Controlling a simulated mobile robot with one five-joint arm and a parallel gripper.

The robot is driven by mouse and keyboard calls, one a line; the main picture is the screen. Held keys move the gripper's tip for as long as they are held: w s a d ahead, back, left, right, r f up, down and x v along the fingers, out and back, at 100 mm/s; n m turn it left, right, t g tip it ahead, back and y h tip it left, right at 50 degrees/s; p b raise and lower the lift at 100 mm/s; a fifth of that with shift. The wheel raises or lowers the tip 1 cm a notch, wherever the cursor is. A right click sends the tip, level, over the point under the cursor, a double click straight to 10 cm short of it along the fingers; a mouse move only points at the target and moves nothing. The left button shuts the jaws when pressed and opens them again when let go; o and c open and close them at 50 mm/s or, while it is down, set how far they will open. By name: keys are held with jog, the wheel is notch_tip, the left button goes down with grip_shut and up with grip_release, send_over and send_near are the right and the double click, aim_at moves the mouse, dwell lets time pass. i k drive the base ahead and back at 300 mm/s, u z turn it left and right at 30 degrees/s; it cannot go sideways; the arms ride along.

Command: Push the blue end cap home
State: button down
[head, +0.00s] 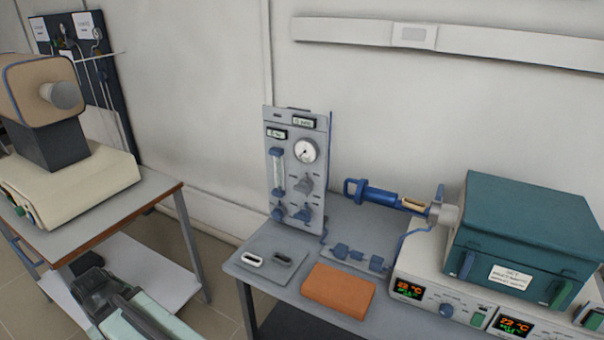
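A blue end cap (374,193) with a loop handle at its left end lies in line with the grey tube mouth (446,214) of the teal furnace (530,228). Between them a tan boat-like piece (412,204) shows, with a small blue ring part (436,200) at the tube mouth. The cap's blue body is left of the mouth, apart from it. My gripper (92,279) is at the lower left, far from the cap and beyond the bench's left edge. Its fingers are dark and small, so whether it is open is unclear.
The grey bench (262,284) holds a gauge panel (297,170), blue supports (358,256), an orange slab (340,290) and a plate with a white boat (253,259) and a dark boat (284,258). Another table (130,215) with a beige furnace stands left. Floor shows between.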

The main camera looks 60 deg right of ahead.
aim_at(364, 191)
jog(key=i, duration=0.9)
jog(key=z, duration=0.5)
jog(key=k, duration=0.7)
jog(key=z, duration=0.25)
jog(key=i, duration=0.7)
jog(key=u, duration=0.15)
